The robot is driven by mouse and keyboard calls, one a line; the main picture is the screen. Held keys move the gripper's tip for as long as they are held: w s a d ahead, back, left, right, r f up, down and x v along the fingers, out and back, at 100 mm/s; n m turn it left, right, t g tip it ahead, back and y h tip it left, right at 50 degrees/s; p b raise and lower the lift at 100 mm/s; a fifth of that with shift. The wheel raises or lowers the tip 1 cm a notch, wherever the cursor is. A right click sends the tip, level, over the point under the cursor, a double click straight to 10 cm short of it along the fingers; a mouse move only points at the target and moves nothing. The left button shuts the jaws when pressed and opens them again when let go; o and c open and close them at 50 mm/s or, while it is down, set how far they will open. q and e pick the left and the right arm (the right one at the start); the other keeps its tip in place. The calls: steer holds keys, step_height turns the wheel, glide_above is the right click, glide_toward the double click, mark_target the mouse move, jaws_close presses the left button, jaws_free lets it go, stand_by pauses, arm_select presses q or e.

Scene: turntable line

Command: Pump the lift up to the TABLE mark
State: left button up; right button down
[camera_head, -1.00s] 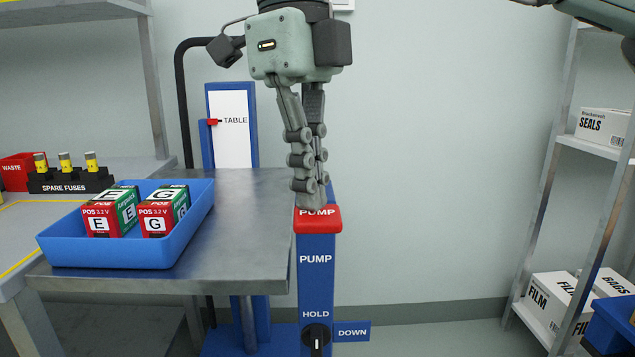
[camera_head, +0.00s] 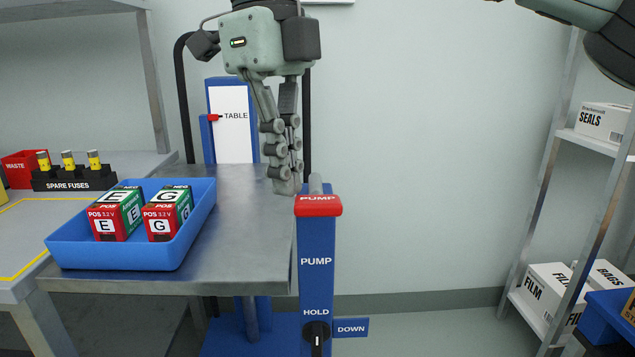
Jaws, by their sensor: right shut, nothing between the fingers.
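The lift carries a steel platform (camera_head: 240,235) and a blue mast with a white scale plate (camera_head: 234,140). Its red pointer (camera_head: 213,118) sits level with the TABLE mark (camera_head: 236,115), as near as I can tell. The red PUMP cap (camera_head: 318,207) tops a blue post (camera_head: 316,235) at the platform's right edge. A dark knob (camera_head: 316,332) sits under HOLD, with a DOWN label (camera_head: 351,328) to its right. My right gripper (camera_head: 284,183) is shut and empty, pointing down, up and left of the cap and apart from it. My left gripper is out of view.
A blue tray (camera_head: 190,240) with green-red battery boxes (camera_head: 118,212) rests on the platform. The left bench (camera_head: 25,230) holds a spare-fuses rack (camera_head: 72,180) and red waste bin (camera_head: 22,168). A shelf (camera_head: 595,145) with boxes stands right. The wall between is clear.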

step_height(320, 180, up, 11)
steer(key=shift+w+a, duration=0.2)
steer(key=shift+a, duration=0.25)
stand_by(0.5)
